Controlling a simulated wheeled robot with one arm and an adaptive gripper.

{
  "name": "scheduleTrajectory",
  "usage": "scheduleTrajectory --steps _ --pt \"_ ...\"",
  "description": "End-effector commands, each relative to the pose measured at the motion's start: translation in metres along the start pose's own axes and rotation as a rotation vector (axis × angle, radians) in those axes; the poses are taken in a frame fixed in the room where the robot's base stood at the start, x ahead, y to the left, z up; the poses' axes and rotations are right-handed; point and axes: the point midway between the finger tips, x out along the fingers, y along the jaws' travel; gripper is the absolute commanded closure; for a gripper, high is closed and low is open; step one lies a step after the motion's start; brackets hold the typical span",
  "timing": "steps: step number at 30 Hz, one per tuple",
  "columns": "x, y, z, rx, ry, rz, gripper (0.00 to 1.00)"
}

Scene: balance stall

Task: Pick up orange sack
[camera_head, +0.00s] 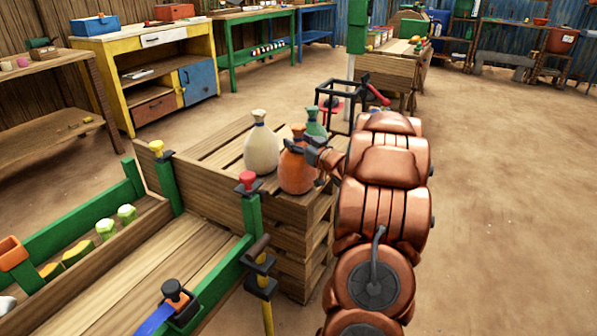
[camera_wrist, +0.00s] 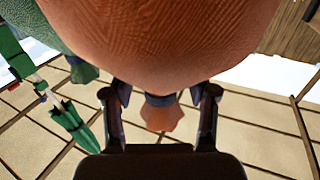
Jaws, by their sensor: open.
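The orange sack (camera_head: 296,175) stands upright on a slatted wooden crate stack (camera_head: 222,150), between a cream sack (camera_head: 262,150) and a green sack (camera_head: 315,122). My gripper (camera_head: 302,147) is at its neck, reaching in from the right. In the wrist view the orange sack (camera_wrist: 165,35) fills the top, with its tied neck and tuft between the two fingers of my gripper (camera_wrist: 160,97). The fingers are open, one on each side of the neck. I cannot tell whether either finger touches it. Part of the green sack (camera_wrist: 40,25) shows at the left.
A green-framed wooden bench (camera_head: 205,260) with a red-topped post (camera_head: 248,182) stands at front left. A black frame (camera_head: 338,105) stands behind the green sack. A yellow and blue cabinet (camera_head: 150,65) is at the back left. The floor at right is clear.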

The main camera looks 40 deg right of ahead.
Motion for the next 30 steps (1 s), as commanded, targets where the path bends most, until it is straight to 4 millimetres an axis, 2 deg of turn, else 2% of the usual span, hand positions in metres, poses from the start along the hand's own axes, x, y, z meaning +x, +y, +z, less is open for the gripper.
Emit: scheduleTrajectory --steps 5,21,30 --pt "0.0001 0.0000 0.0000 0.000 -0.001 0.000 0.42" --pt "-0.0001 0.0002 0.0004 -0.001 -0.002 0.000 0.98" --pt "-0.0001 0.0002 0.0004 -0.001 -0.002 0.000 1.00"
